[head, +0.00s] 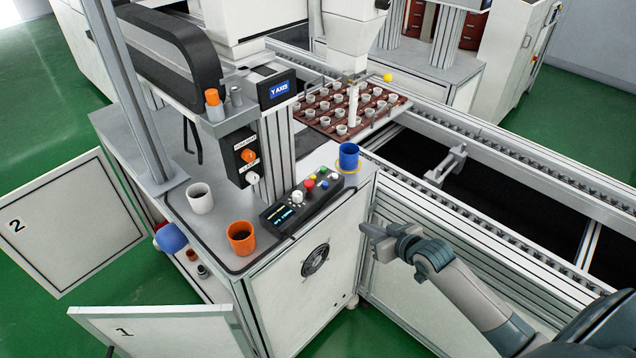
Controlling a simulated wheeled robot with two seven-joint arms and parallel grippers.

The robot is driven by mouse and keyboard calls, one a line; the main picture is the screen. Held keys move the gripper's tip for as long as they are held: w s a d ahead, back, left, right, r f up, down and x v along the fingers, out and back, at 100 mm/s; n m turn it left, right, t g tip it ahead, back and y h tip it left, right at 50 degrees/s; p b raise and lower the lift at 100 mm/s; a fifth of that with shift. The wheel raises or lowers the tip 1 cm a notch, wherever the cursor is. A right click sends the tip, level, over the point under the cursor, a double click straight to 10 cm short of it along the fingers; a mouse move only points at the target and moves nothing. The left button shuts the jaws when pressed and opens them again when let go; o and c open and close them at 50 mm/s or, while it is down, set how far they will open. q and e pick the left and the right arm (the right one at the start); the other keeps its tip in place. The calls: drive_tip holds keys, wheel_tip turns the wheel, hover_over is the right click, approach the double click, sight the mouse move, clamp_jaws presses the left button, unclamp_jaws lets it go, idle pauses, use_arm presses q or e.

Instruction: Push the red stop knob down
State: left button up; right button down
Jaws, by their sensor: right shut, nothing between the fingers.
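The red stop knob (310,185) sits on the black sloped control panel (290,212) at the front edge of the machine table, between a white knob and smaller buttons. Nothing covers it. My right gripper (367,234) is at the right of the cabinet's front corner, lower in the picture than the panel and apart from the knob. Its fingers are shut with nothing between them and point left. My left gripper is not in view.
A blue cup (348,158) stands right of the panel, an orange cup (241,238) and a white cup (200,198) left of it. An orange-knobbed switch box (244,157) hangs above. Conveyor rails (480,190) run along the right. Open doors (75,222) stand at left.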

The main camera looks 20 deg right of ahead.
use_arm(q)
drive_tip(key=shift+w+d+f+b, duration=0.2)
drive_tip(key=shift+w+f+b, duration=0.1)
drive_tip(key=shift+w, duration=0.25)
use_arm(e)
drive_tip(key=s+a+r+n+t+y, duration=0.1)
drive_tip(key=a+r, duration=0.3)
drive_tip(key=r, duration=0.7)
drive_tip(key=s+a+r+n+t+y, duration=0.1)
drive_tip(key=a+r+n+y, duration=0.1)
drive_tip(key=r, duration=1)
drive_tip(key=shift+a+n+y, duration=0.3)
drive_tip(key=shift+a+y, duration=0.4)
drive_tip(key=shift+a, duration=0.55)
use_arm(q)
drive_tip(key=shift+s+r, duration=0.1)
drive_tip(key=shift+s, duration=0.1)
